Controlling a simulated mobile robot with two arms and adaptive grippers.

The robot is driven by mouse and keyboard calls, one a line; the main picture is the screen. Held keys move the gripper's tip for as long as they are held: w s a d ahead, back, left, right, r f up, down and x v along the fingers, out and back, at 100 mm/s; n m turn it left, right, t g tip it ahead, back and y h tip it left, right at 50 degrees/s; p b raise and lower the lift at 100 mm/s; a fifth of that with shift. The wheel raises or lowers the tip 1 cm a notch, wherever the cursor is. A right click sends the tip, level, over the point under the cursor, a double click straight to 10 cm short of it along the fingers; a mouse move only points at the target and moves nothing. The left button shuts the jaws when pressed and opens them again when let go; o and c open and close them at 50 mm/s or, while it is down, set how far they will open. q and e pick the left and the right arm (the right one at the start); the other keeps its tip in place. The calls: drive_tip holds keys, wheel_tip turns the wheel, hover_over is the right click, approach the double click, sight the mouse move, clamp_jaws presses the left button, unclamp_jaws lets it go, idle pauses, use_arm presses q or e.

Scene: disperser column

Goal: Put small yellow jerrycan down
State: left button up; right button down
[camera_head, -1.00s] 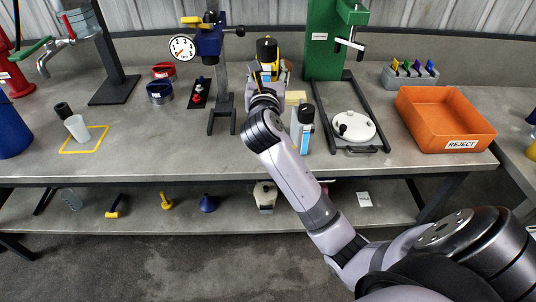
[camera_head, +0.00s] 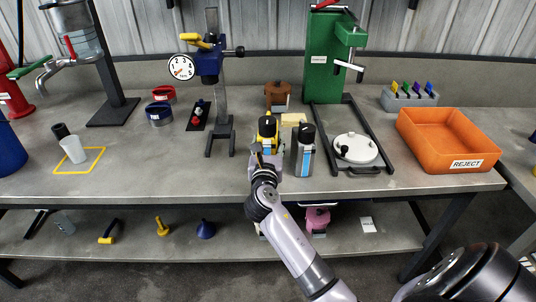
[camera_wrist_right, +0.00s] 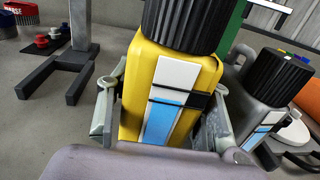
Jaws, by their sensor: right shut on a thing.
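The small yellow jerrycan (camera_head: 268,131) has a black cap and a white, blue and black label. It is upright near the middle of the bench in the head view. My right gripper (camera_head: 264,152) is shut on it from the front. In the right wrist view, the yellow jerrycan (camera_wrist_right: 140,75) sits between the two fingers of my right gripper (camera_wrist_right: 160,118). Its base is hidden, so I cannot tell whether it touches the bench. My left gripper is not in view.
A grey jerrycan (camera_head: 303,158) with a black cap stands close on the right. Behind are a brown pot (camera_head: 278,94) and a pale yellow block (camera_head: 293,118). A blue gauge stand (camera_head: 220,130) is left, a green press (camera_head: 323,65) right. Bench front left of the jerrycan is clear.

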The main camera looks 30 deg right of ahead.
drive_tip(key=shift+f+b, duration=0.4)
drive_tip(key=shift+f, duration=1.25)
drive_tip(key=c, duration=0.8)
unclamp_jaws()
drive_tip(key=shift+f, duration=0.15)
drive_tip(key=shift+s+a, duration=0.25)
drive_tip(key=shift+s, duration=0.1)
drive_tip(key=v, duration=1.1)
drive_tip(key=shift+s+a, duration=0.1)
drive_tip(key=shift+s, duration=0.05)
